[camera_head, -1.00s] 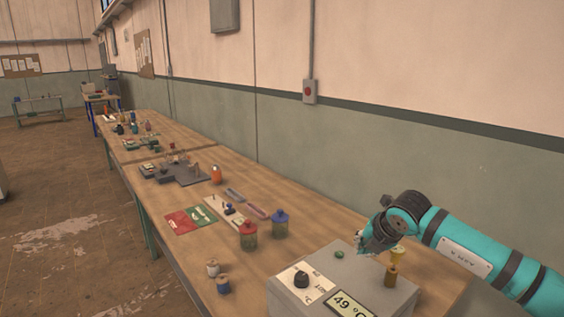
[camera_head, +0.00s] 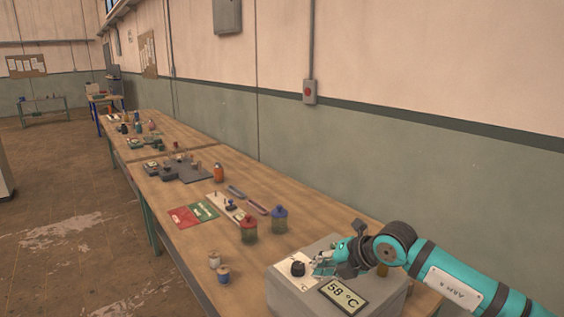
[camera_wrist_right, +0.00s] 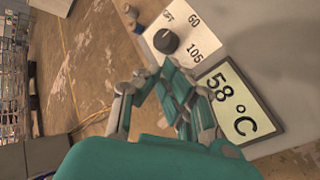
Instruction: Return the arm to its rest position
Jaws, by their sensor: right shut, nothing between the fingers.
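My right arm comes in from the right in the head view. Its teal and grey right gripper (camera_head: 322,265) is over the top of a grey box (camera_head: 283,291), just right of a black knob (camera_head: 298,269). The right wrist view shows the gripper's fingers (camera_wrist_right: 160,82) shut and empty, close to the knob (camera_wrist_right: 166,41) on its white dial plate. The box's display (camera_head: 345,293) reads 58 °C, and it also shows in the wrist view (camera_wrist_right: 238,112). I cannot tell whether the fingertips touch the box. My left gripper is not in view.
A red-lidded jar (camera_head: 249,229) and a blue-lidded jar (camera_head: 279,219) stand on the wooden bench behind the box. Two small spools (camera_head: 223,275) stand left of it. Red and green cards (camera_head: 185,217) lie farther back. The wall runs along the bench's right side.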

